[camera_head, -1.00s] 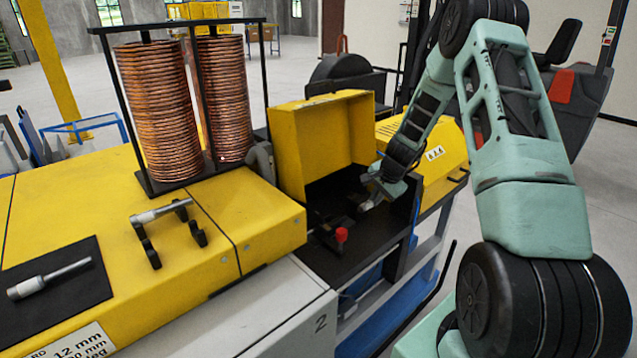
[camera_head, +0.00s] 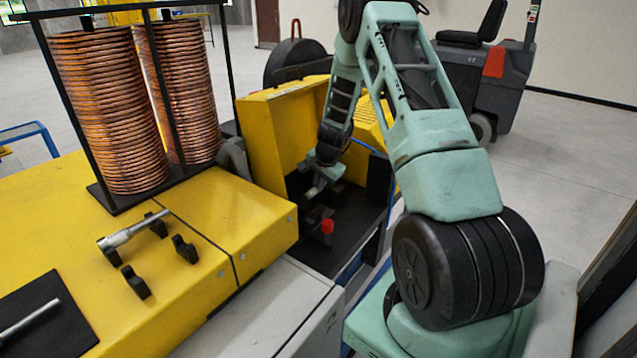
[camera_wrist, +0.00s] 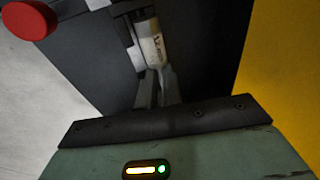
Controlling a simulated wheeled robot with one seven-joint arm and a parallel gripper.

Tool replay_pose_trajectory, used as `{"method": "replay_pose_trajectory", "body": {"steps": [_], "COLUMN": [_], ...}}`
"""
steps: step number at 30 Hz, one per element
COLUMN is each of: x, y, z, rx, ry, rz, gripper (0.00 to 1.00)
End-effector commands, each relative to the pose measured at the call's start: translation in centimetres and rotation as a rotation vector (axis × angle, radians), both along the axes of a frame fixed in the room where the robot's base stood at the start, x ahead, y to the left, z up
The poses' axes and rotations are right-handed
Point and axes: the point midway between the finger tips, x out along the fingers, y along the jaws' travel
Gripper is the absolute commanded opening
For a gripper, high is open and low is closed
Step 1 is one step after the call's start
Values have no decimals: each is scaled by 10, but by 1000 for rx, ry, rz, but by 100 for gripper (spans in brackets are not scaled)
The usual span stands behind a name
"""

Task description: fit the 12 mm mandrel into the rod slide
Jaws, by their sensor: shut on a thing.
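My gripper (camera_head: 316,188) is inside the open black bay of the yellow machine. In the wrist view its fingers (camera_wrist: 157,88) are closed on a pale metal mandrel (camera_wrist: 152,42) with small dark print that I cannot read. The mandrel's far end runs to a dark and grey fitting at the top of that view; whether it sits in it or only lies over it, I cannot tell. The rod slide seems to be among the dark parts in the bay (camera_head: 314,214), but its outline is unclear. A red knob (camera_head: 327,226) stands beside it, also in the wrist view (camera_wrist: 28,18).
Another mandrel (camera_head: 133,231) rests on black holders on the yellow deck, with empty holders (camera_head: 185,249) beside it. A further one (camera_head: 28,320) lies on a black mat. Copper coils (camera_head: 105,110) stand behind. The bay's raised yellow lid (camera_head: 262,140) and side walls hem in my gripper.

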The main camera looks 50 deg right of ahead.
Motion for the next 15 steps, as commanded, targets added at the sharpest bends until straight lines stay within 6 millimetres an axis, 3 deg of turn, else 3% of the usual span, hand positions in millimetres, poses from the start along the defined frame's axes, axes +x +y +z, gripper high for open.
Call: {"method": "replay_pose_trajectory", "body": {"steps": [15], "x": [0], "y": [0], "z": [-31], "rx": [0], "ry": [-1], "rz": [-1], "gripper": [0]}}
